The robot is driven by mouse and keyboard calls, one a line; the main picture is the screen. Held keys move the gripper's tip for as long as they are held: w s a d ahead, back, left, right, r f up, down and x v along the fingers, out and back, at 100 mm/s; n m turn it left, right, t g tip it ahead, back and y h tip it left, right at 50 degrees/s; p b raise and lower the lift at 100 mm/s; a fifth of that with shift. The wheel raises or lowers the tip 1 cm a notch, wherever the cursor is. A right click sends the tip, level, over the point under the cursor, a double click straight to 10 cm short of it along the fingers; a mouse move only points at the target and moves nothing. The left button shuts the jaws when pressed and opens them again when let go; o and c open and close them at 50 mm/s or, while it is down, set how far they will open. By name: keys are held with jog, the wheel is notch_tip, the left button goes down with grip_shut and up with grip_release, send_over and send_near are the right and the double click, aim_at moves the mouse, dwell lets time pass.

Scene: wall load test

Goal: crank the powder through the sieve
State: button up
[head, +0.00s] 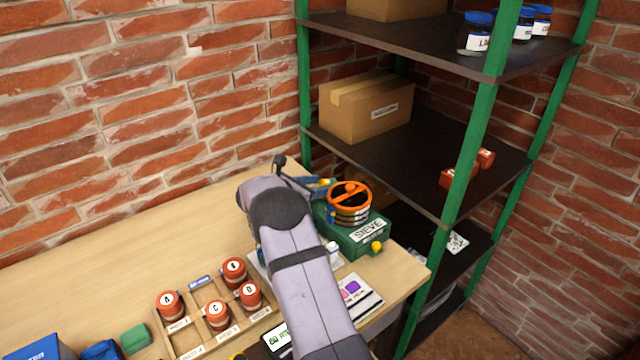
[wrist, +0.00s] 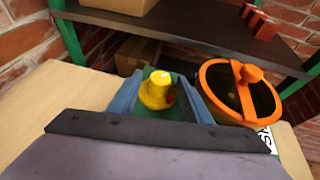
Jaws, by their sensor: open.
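The sieve machine is a green box (head: 358,238) labelled SIEVE at the table's right end. An orange-rimmed round sieve (head: 349,194) stands on it, with an orange bar across its top; the sieve also shows at the right in the wrist view (wrist: 213,76). A yellow knob (wrist: 157,90) is beside the sieve. My gripper (wrist: 158,84) is open, its blue fingers on either side of this knob; I cannot tell whether they touch it. In the head view my gripper (head: 322,185) is behind and left of the sieve, partly hidden. Another yellow knob (head: 377,247) is on the box's front right.
A wooden rack (head: 192,348) holds several red-brown jars with lettered lids, left of my arm. A card with coloured squares (head: 358,297) lies near the table's front edge. A green-posted shelf (head: 468,150) stands close behind and right. The table's back left is clear.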

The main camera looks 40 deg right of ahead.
jog(key=c, duration=1.1)
jog(key=shift+d+g, duration=0.1)
jog(key=shift+g, duration=0.2)
jog(key=shift+o, duration=0.2)
jog(key=shift+w+r+m+g, duration=0.1)
jog(key=shift+w+m+g, duration=0.2)
jog(key=shift+m+g, duration=0.75)
jog(key=shift+m+g, duration=0.45)
jog(key=shift+m, duration=0.1)
jog(key=o, duration=1.1)
jog(key=shift+c, duration=0.2)
jog(key=shift+a, duration=0.2)
